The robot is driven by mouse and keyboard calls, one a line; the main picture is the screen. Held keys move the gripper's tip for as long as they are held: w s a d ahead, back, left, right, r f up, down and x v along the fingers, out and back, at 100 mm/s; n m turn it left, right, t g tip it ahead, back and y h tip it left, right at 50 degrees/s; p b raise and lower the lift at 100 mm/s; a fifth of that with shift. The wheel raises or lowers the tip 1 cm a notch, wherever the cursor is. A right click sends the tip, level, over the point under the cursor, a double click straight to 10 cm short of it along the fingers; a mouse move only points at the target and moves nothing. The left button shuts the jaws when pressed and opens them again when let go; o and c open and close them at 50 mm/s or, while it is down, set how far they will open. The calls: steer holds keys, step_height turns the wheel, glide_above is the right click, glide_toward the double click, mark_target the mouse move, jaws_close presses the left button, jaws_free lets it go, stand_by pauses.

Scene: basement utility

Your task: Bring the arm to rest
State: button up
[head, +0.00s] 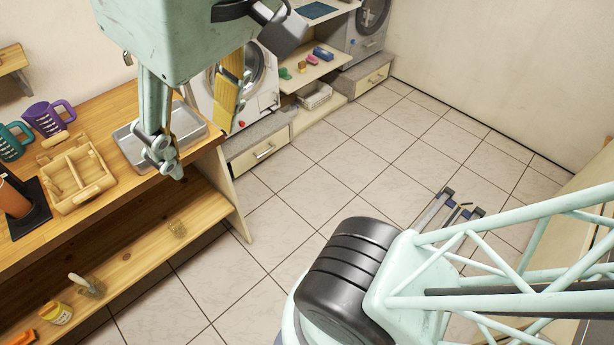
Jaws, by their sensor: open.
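My gripper (199,147) hangs down from the top left of the head view, with its fingers spread apart. One finger is pale green and the other shows a yellow-orange face. No object shows between them. The fingers appear in front of the right end of the wooden counter (118,104) and the metal tray (190,124); the height above them cannot be told. My pale green lattice arm link and a black ribbed joint fill the lower right.
Purple (45,118) and teal (12,142) mugs, a wooden caddy (100,184) and a black mat (34,222) are on the counter's left. Small items sit on its lower shelf (140,247). Front-loading machines stand at the back. The tiled floor (330,165) is mostly clear.

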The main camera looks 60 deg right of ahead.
steer(key=shift+s+f+b, duration=0.15)
steer(key=shift+f+b, duration=0.6)
steer(key=shift+f, duration=0.4)
steer(key=shift+s+f+b, duration=0.15)
steer(key=shift+f+b, duration=0.55)
steer(key=shift+f, duration=0.55)
steer(key=shift+f+b, duration=0.85)
steer(key=shift+b, duration=0.05)
steer(key=shift+r, duration=0.1)
